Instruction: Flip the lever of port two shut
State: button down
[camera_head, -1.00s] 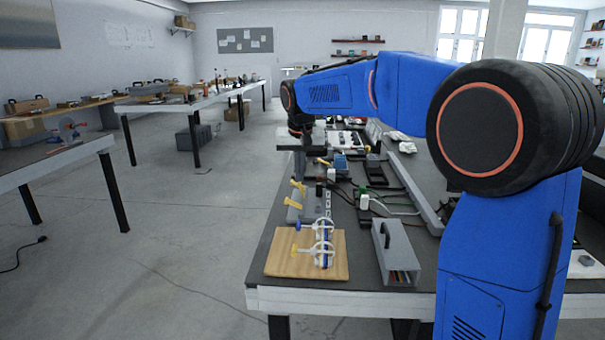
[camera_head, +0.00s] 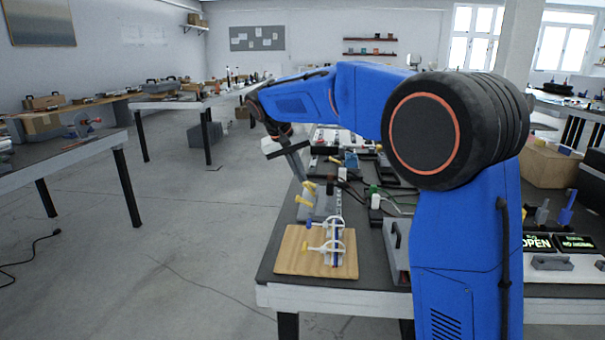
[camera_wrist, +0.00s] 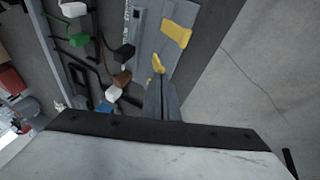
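A grey block (camera_head: 321,207) on the table carries two yellow levers: a farther one (camera_head: 309,187) and a nearer one (camera_head: 301,203). In the wrist view the block (camera_wrist: 150,32) shows a small yellow lever (camera_wrist: 158,63) just beyond my fingertips and a larger yellow lever (camera_wrist: 176,34) farther up. My gripper (camera_head: 303,178) slants down toward the farther lever. In the wrist view its grey fingers (camera_wrist: 156,82) lie together and look empty. I cannot tell whether the tips touch the lever. No port number is readable.
A wooden board (camera_head: 290,262) with white clamps stands at the table's near corner. Cables and small connectors (camera_wrist: 121,79) lie beside the block. A grey box (camera_head: 393,245) stands right of the board. Open floor lies left of the table.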

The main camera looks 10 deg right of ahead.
jog(key=shift+w+a+f+g+h, duration=0.3)
jog(key=shift+a+f+h, duration=0.45)
jog(key=shift+h, duration=0.35)
jog(key=shift+a+r, duration=0.1)
jog(key=shift+s+d, duration=0.25)
jog(key=shift+d, duration=0.5)
